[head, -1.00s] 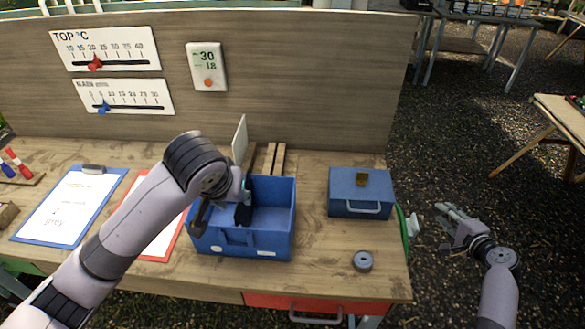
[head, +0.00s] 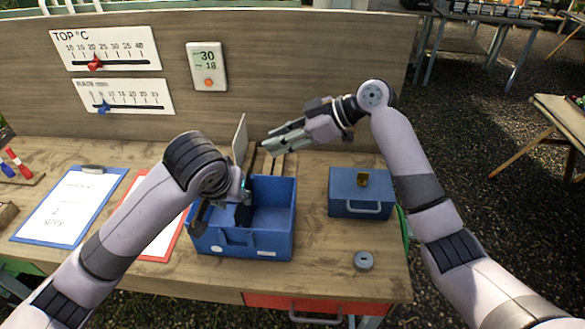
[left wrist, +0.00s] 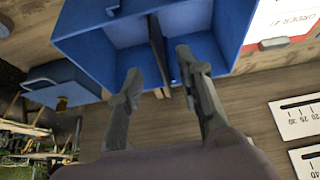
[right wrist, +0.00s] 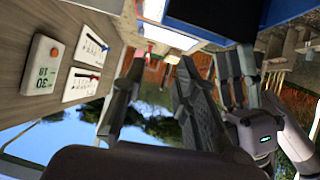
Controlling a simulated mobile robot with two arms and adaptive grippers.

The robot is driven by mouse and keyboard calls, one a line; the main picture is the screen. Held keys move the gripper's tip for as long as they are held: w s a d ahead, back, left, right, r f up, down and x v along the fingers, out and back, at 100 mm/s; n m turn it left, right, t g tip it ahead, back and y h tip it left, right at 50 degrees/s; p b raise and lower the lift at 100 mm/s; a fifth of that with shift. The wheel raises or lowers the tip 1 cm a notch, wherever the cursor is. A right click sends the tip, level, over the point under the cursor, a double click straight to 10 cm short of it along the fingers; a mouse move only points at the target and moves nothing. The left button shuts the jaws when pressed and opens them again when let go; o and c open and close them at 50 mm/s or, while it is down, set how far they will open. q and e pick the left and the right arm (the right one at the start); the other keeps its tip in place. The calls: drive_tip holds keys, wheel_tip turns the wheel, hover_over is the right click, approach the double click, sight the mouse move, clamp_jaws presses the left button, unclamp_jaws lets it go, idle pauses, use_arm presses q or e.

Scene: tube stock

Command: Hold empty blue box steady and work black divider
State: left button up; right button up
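The blue box (head: 272,240) stands open on the bench. The black divider (left wrist: 157,48) stands upright inside it, partly hidden in the head view. My left gripper (left wrist: 160,65) is open at the box, with one finger on each side of the divider in the left wrist view; contact cannot be told. My right gripper (head: 268,143) is above the back edge of the box, near the divider's top. Its fingers are apart and empty in the right wrist view (right wrist: 160,65).
A closed blue case (head: 345,185) sits to the right, with a grey ring (head: 363,261) in front. A white panel (head: 239,140) and wooden slats (head: 291,166) are behind the box. Clipboards (head: 68,208) lie to the left. The bench front right is mostly clear.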

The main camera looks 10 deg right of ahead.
drive_tip(key=s+a+f+n+g+h, duration=0.1)
drive_tip(key=s+a+n+g+h, duration=0.3)
drive_tip(key=n, duration=0.6)
drive_tip(key=s+d+f+n+h, duration=0.2)
drive_tip(key=s+d+n+h, duration=0.1)
drive_tip(key=d+n+h, duration=0.4)
drive_tip(key=shift+n, duration=0.3)
drive_tip(key=f, duration=1.1)
drive_tip(key=a+f, duration=0.1)
drive_tip(key=f, duration=0.5)
drive_tip(key=shift+f, duration=0.2)
clamp_jaws()
